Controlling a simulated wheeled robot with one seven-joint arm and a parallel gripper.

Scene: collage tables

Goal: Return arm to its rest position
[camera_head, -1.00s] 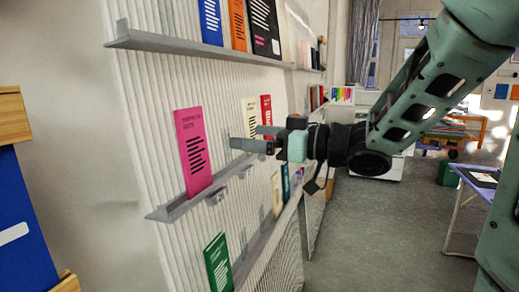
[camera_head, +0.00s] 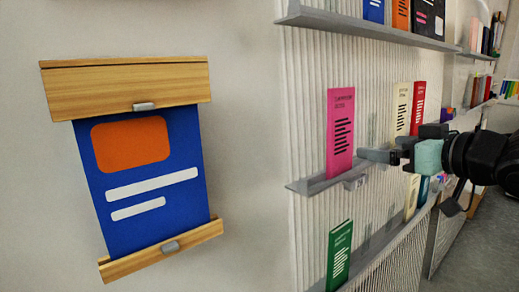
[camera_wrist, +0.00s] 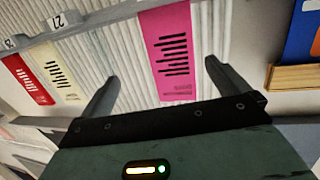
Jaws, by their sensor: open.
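My gripper (camera_head: 388,156) reaches in from the right in the head view, in front of the middle shelf of the ribbed wall rack. In the wrist view my gripper (camera_wrist: 160,80) has its two fingers spread apart with nothing held between them. The pink booklet (camera_head: 340,134) stands upright on the middle shelf, just left of the fingertips in the head view. In the wrist view the pink booklet (camera_wrist: 166,50) shows upside down beyond the gap between the fingers. I cannot tell how far the fingers are from it.
Cream (camera_head: 402,108) and red (camera_head: 418,107) booklets stand farther along the shelf. A green booklet (camera_head: 339,254) is on the shelf below. The upper shelf (camera_head: 370,31) holds several more. A blue poster in wooden rails (camera_head: 130,83) hangs at left. Floor (camera_head: 490,230) is clear at lower right.

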